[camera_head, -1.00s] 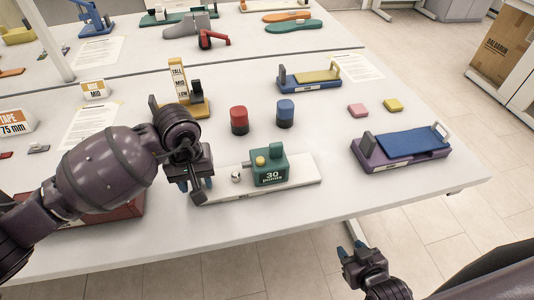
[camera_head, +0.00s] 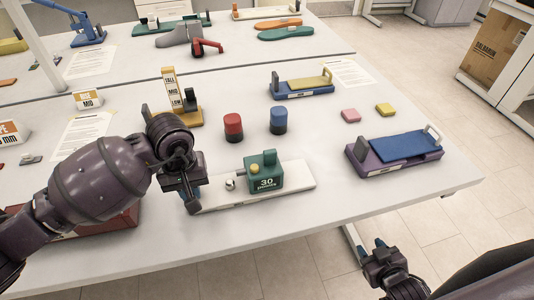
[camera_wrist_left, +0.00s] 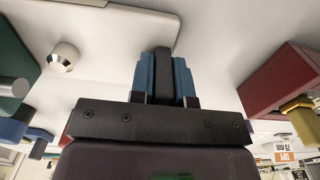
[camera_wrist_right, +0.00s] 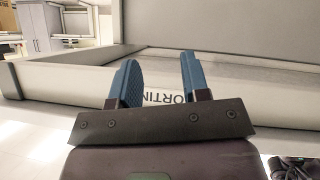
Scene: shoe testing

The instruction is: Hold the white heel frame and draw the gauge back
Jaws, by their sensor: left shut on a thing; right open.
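The white heel frame (camera_head: 302,174) is a flat white plate on the near table. The green gauge (camera_head: 264,180), marked 30 pounds, sits on it with a yellow button on its side and a silver ball (camera_head: 230,185) at its left. My left gripper (camera_head: 188,193) is at the frame's left end. In the left wrist view its blue fingers (camera_wrist_left: 163,75) are shut on a dark upright block (camera_wrist_left: 162,72) beside the white plate (camera_wrist_left: 105,14). My right gripper (camera_head: 378,248) is open and empty off the table's front edge; its parted fingers show in the right wrist view (camera_wrist_right: 158,82).
Red (camera_head: 233,127) and blue (camera_head: 279,120) cylinders stand behind the gauge. A purple stand with a blue pad (camera_head: 400,146) is to the right. A dark red box (camera_head: 120,218) lies left of my left gripper. The table's front strip is clear.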

